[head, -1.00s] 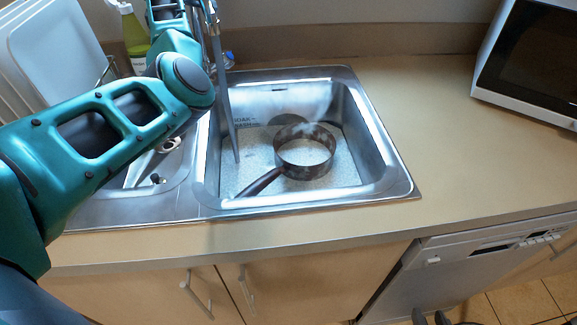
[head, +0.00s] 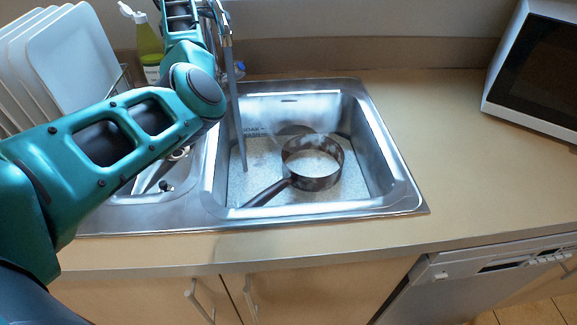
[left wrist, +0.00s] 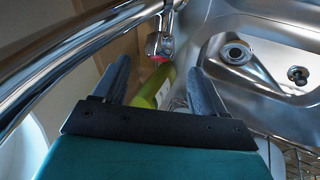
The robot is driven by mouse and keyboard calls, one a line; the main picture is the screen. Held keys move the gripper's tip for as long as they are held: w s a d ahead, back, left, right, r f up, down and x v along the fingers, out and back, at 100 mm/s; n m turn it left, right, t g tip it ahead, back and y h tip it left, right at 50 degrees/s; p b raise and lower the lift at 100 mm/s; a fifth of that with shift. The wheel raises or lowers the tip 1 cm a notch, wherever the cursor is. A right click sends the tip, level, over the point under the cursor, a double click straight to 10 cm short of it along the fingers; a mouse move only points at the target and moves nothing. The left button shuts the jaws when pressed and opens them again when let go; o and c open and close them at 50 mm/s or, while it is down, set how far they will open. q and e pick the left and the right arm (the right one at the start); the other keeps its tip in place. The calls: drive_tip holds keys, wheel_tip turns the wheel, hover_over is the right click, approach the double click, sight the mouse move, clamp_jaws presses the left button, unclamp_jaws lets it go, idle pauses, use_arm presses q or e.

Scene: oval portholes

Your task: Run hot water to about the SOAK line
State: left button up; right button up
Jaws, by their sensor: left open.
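The right sink basin (head: 375,150) holds pale, speckled water (head: 262,165). A dark saucepan (head: 312,182) sits in it, its handle toward the front left. The SOAK mark (head: 251,129) is on the basin's back left wall, with WASH just below; the water surface appears near or just under WASH. A grey stream (head: 238,115) falls from the tap into the basin's left side. In the left wrist view, my left gripper (left wrist: 158,72) is open, with the red-marked tap handle (left wrist: 160,48) ahead between its fingers, apparently untouched. My right gripper is out of view.
A green bottle (head: 149,45) stands behind the sink, beside white plates (head: 70,60) in a rack. A smaller basin with a drain (left wrist: 236,52) lies left of the main one. The counter (head: 440,150) is clear up to the microwave (head: 535,70).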

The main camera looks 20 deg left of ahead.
use_arm(q)
drive_tip(key=s+d+r+m+t+p, duration=0.1)
drive_tip(key=s+r+m+t+p, duration=0.1)
drive_tip(key=s+m+t, duration=0.35)
drive_tip(key=shift+n+g+h, duration=0.25)
drive_tip(key=shift+g+h, duration=0.1)
drive_tip(key=shift+h, duration=0.05)
drive_tip(key=x, duration=1.2)
drive_tip(key=shift+s+f, duration=0.1)
drive_tip(key=shift+f, duration=0.05)
drive_tip(key=c, duration=1)
drive_tip(key=shift+o, duration=0.2)
